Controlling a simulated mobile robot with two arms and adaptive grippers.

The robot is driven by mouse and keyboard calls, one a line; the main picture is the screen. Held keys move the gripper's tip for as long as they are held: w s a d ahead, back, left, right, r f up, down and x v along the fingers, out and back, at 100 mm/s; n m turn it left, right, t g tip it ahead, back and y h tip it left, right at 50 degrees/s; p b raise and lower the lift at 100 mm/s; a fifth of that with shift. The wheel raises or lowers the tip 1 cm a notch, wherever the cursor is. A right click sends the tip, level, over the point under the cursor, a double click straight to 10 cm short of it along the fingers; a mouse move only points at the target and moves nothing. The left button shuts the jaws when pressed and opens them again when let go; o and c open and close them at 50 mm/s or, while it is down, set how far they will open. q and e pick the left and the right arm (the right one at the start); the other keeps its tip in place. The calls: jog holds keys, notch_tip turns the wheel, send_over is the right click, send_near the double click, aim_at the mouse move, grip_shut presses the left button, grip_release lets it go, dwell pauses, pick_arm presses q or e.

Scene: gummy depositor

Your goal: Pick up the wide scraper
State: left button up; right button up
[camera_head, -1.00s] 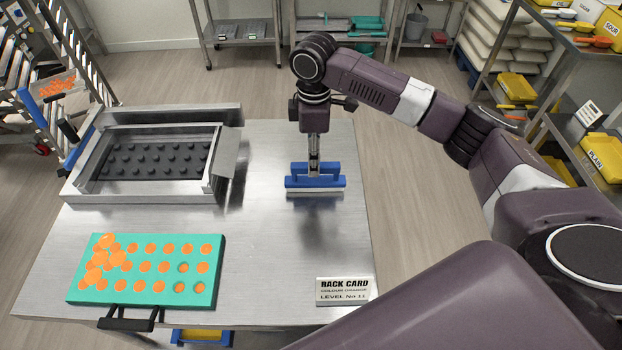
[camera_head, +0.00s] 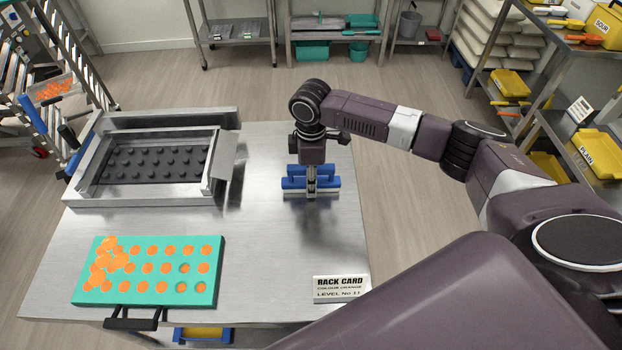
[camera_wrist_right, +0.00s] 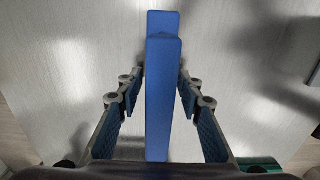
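The wide scraper, with a blue bar and handle (camera_head: 295,184) and a pale lower edge, rests on the steel table right of the metal frame. My right gripper (camera_head: 312,186) points down at its middle. In the right wrist view the blue handle (camera_wrist_right: 163,95) runs between the two fingers of my right gripper (camera_wrist_right: 160,92). The fingers are spread on either side, with a narrow gap showing at least on the left, so it looks open around the handle. The scraper's lower edge is hidden in that view. My left gripper is not in view.
A metal frame with a dark studded mould (camera_head: 155,163) stands at the back left of the table (camera_head: 260,250). A teal tray (camera_head: 215,285) with orange pieces lies at the front left. A rack card (camera_head: 341,289) stands at the front right. The table between them is clear.

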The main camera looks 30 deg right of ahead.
grip_shut()
notch_tip(320, 180, up, 20)
jog(key=b, duration=0.3)
dwell(0.4)
